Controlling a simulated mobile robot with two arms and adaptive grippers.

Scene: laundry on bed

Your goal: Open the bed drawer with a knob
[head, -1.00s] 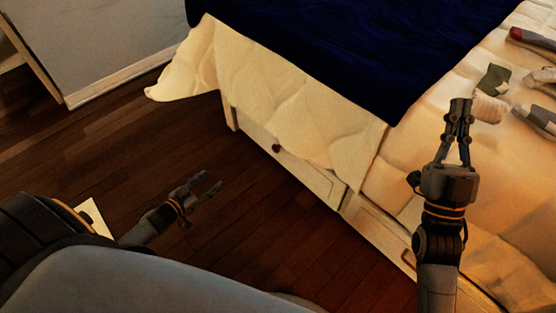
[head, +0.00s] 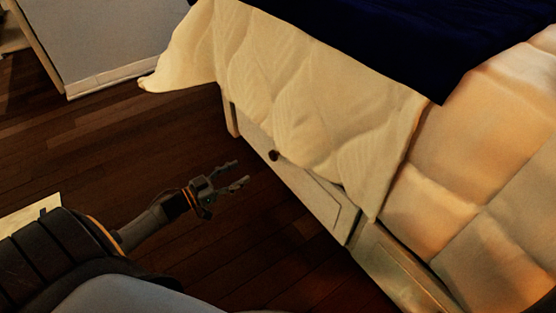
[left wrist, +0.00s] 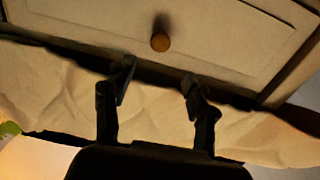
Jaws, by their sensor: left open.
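The bed drawer (head: 309,190) is a pale wooden front low on the bed's side, and it looks shut. Its dark round knob (head: 274,155) sits near the hanging cover in the head view. In the left wrist view the knob (left wrist: 160,42) looks brown and stands out from the drawer front (left wrist: 100,28). My left gripper (head: 242,173) is open and empty, a short way from the knob and apart from it. Its two fingers (left wrist: 158,82) show in the left wrist view with the knob beyond the gap between them. My right gripper is out of view.
A cream quilt (head: 310,110) hangs over the drawer's upper edge, close to the knob. A dark blue blanket (head: 400,40) lies on the bed. Another pale front (head: 395,262) is at the lower right. The dark wooden floor (head: 130,145) beside the bed is clear.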

